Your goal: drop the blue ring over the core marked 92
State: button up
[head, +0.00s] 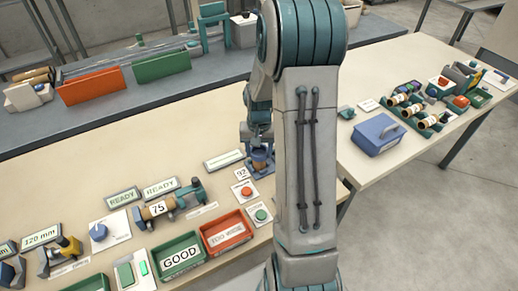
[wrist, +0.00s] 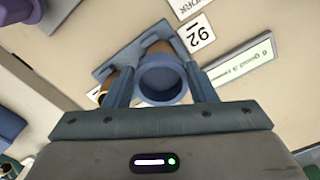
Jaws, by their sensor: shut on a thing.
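My gripper (wrist: 162,90) is shut on the blue ring (wrist: 163,100), with one finger on each side of it in the wrist view. In the head view my gripper (head: 259,142) points down at the station behind the 92 label, and the ring (head: 260,153) shows just below it. Brown core parts (wrist: 159,47) show past the ring's edge in the wrist view, beside a blue-grey holder (wrist: 108,68).
A core marked 75 (head: 158,208) lies on a winder to the left. A green GOOD tray (head: 178,258), a red tray (head: 227,232) and button boxes stand in front. A blue toolbox (head: 377,136) is to the right. My arm hides part of the table.

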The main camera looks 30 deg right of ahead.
jog(key=shift+f+b, duration=1)
jog(key=shift+f, duration=0.35)
jog(key=o, duration=1.1)
notch_tip(320, 180, up, 14)
jog(key=shift+f+b, duration=0.1)
jog(key=shift+b, duration=0.35)
jog(key=s+a+r+n+t, duration=0.1)
jog(key=s+a+n, duration=0.1)
jog(key=s+a, duration=0.2)
jog(key=s+a+r+n+t, duration=0.1)
jog(key=s+a, duration=0.4)
jog(key=s, duration=0.3)
jog(key=s+a+r+n+t, duration=0.1)
jog(key=s+a+n, duration=0.1)
jog(key=s+a, duration=0.2)
jog(key=shift+s+a+r+n, duration=0.1)
jog(key=shift+s+r+n, duration=0.05)
jog(key=shift+s, duration=0.45)
jog(key=shift+s+a+r+n, duration=0.1)
jog(key=shift+s+r+n, duration=0.05)
jog(key=shift+s, duration=0.45)
